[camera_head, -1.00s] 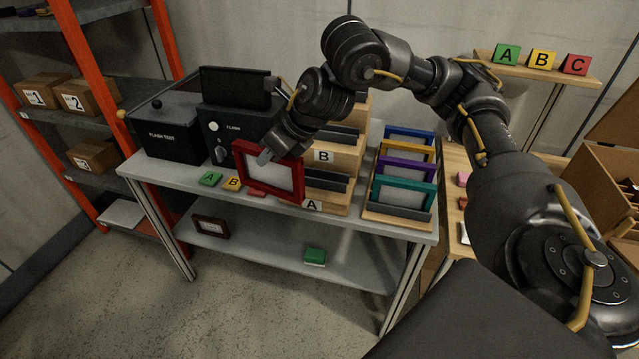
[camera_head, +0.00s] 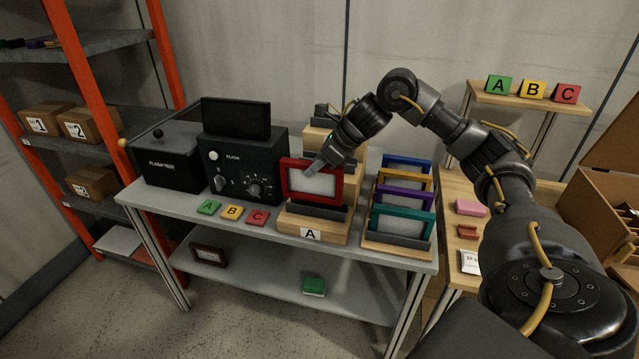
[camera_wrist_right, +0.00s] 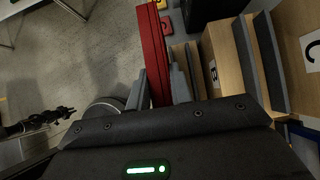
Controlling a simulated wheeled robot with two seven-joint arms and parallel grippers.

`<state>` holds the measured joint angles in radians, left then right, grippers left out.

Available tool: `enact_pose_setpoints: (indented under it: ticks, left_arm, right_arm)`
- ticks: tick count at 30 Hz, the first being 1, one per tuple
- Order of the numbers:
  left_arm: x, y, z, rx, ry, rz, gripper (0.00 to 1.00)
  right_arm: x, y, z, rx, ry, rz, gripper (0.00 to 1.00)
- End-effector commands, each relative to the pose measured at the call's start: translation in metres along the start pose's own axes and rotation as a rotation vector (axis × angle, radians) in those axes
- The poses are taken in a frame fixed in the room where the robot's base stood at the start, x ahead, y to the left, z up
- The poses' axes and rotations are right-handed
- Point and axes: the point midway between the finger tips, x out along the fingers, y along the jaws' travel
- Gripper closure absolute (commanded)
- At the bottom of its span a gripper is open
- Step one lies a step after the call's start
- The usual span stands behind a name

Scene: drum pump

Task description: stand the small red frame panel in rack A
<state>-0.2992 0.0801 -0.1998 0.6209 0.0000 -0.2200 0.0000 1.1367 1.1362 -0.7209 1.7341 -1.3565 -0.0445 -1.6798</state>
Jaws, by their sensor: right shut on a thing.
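The small red frame panel (camera_head: 312,181), with a pale centre, is upright in the grip of my right gripper (camera_head: 311,172). The right wrist view shows the panel (camera_wrist_right: 154,50) edge-on between the fingers (camera_wrist_right: 158,88). In the head view its lower edge is at the dark strip of rack A (camera_head: 312,229), the front wooden rack with the "A" label. I cannot tell whether the panel is in the slot or just above it. The stepped racks behind are partly hidden by the panel and arm; the right wrist view shows labels B (camera_wrist_right: 213,74) and C (camera_wrist_right: 312,50).
A wooden rack (camera_head: 370,245) with blue, yellow, purple and teal frames stands close on the right. The black flash unit (camera_head: 240,165) is close on the left. Green, yellow and red letter cards (camera_head: 232,213) lie in front on the grey bench (camera_head: 160,197).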

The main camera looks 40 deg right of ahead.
Motion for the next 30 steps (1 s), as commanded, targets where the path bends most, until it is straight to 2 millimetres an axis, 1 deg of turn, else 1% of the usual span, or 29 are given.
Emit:
enact_pose_setpoints:
  ticks: [1, 3, 6, 9, 16, 18, 21, 24, 30]
  left_arm:
    - [-0.003, 0.0, 0.0, 0.0, 0.0, 0.0, 0.8]
    - [-0.005, 0.0, 0.0, 0.0, 0.0, 0.0, 0.8]
    - [-0.007, 0.0, 0.0, 0.0, -0.001, 0.0, 0.8]
    - [-0.008, 0.0, 0.0, 0.0, -0.001, 0.0, 0.8]
    - [-0.009, 0.0, 0.0, 0.0, -0.001, 0.0, 0.8]
    - [-0.013, 0.0, -0.001, 0.0, -0.001, 0.0, 0.8]
    - [-0.02, 0.0, -0.001, 0.0, -0.002, 0.0, 0.8]
    - [-0.022, 0.0, -0.001, 0.0, -0.002, 0.0, 0.8]
    - [-0.021, 0.0, -0.001, 0.0, -0.002, 0.0, 0.8]
  right_arm:
    - [0.008, -0.007, -0.008, 0.005, 0.006, 0.003, 1.0]
    - [0.018, -0.017, -0.015, 0.005, 0.005, 0.003, 1.0]
    - [0.028, -0.028, -0.023, 0.001, 0.003, 0.002, 1.0]
    - [0.033, -0.034, -0.027, -0.001, 0.001, 0.002, 1.0]
    - [0.038, -0.038, -0.031, -0.002, 0.001, 0.003, 1.0]
    - [0.044, -0.041, -0.036, 0.0, 0.004, 0.004, 1.0]
    - [0.054, -0.04, -0.045, -0.002, 0.005, 0.005, 1.0]
    - [0.062, -0.041, -0.051, -0.003, 0.002, 0.003, 1.0]
    - [0.064, -0.041, -0.052, -0.004, 0.0, 0.002, 1.0]
